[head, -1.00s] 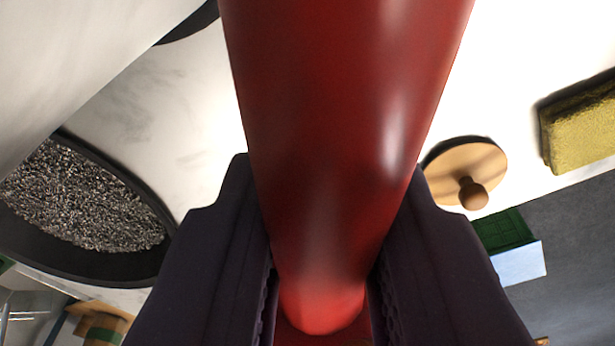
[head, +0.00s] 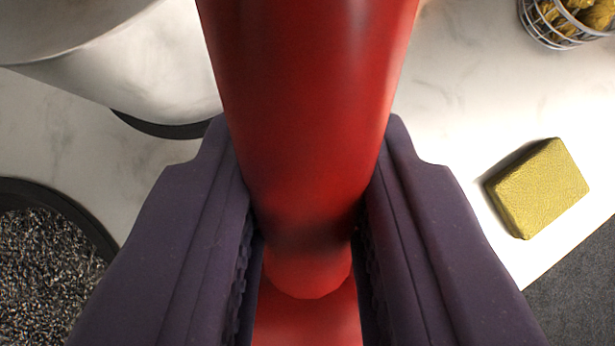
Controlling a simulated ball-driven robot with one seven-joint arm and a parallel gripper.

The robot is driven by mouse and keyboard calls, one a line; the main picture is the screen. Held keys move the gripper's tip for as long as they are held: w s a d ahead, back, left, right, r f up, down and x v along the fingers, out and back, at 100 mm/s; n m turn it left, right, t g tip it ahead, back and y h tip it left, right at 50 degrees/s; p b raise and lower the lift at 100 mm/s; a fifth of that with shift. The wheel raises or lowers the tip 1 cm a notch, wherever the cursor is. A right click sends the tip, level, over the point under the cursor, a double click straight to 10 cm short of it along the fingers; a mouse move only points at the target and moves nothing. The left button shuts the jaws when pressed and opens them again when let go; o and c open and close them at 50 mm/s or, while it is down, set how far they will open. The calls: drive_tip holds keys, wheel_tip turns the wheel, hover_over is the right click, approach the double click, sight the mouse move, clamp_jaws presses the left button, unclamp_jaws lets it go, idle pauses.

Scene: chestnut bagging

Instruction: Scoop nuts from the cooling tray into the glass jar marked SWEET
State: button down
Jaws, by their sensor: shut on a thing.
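My gripper (head: 306,180) is shut on a smooth red object (head: 308,60), its two dark fingers pressing on either side. The object looks like a long rounded handle; it runs out of the top of the picture, so its far end is hidden. A paler red rounded end shows between the fingers, with more red below it. I cannot see the cooling tray with nuts or a glass jar marked SWEET for sure.
A black round pan (head: 85,215) of grey speckled grains is at the lower left. A large whitish vessel (head: 150,75) fills the upper left. A yellow block (head: 540,190) lies near the worktop edge, with a wire basket (head: 545,30) at upper right. Pale marble worktop (head: 440,100) lies between.

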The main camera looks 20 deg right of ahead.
drive_tip(key=shift+s+a+t+b, duration=0.2)
drive_tip(key=shift+s+t+b, duration=0.55)
drive_tip(key=shift+b, duration=0.4)
drive_tip(key=b, duration=0.3)
drive_tip(key=shift+r+t+h+b, duration=0.25)
drive_tip(key=shift+r+h+b, duration=0.05)
drive_tip(key=shift+h, duration=0.1)
drive_tip(key=shift+s+b, duration=0.1)
drive_tip(key=shift+b, duration=0.55)
drive_tip(key=b, duration=0.3)
drive_tip(key=shift+s+r, duration=0.2)
drive_tip(key=shift+s, duration=0.05)
drive_tip(key=shift+s+a+r+t+b, duration=0.2)
drive_tip(key=shift+t+b, duration=0.1)
drive_tip(key=shift+b, duration=0.25)
drive_tip(key=shift+d, duration=0.1)
